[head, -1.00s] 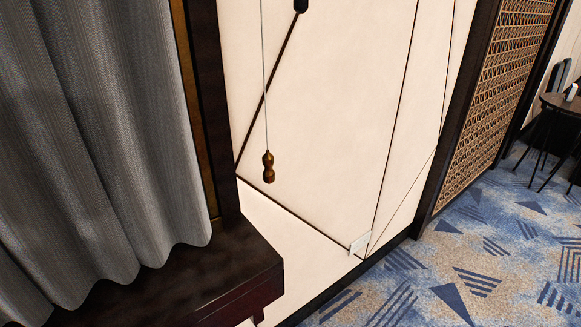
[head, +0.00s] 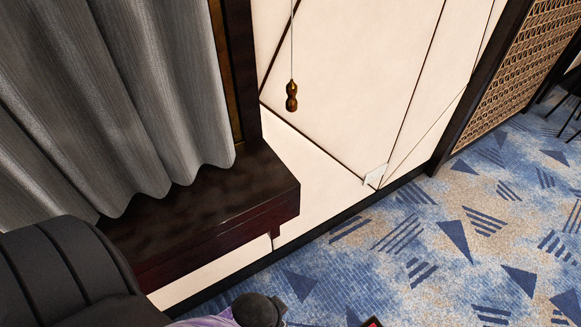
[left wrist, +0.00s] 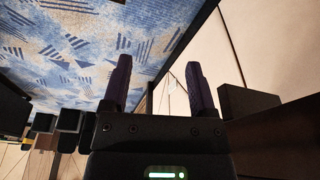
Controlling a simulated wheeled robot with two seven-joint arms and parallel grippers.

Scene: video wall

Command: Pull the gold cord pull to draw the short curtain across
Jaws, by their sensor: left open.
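The gold cord pull (head: 291,95) is a small, waisted bob. It hangs on a thin cord in front of the cream wall panel, right of the window frame, in the head view. The short grey curtain (head: 120,95) hangs in folds at the left, its hem above the dark sill. In the left wrist view my left gripper (left wrist: 158,64) has its two dark fingers wide apart with nothing between them. The cord pull does not show in that view. My right gripper is in neither view.
The dark wooden sill (head: 215,205) juts out below the curtain. A black ribbed seat back (head: 60,270) stands at bottom left. A white plate (head: 375,176) is low on the wall. Blue patterned carpet (head: 420,240) lies open at the right, by a woven lattice panel (head: 520,75).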

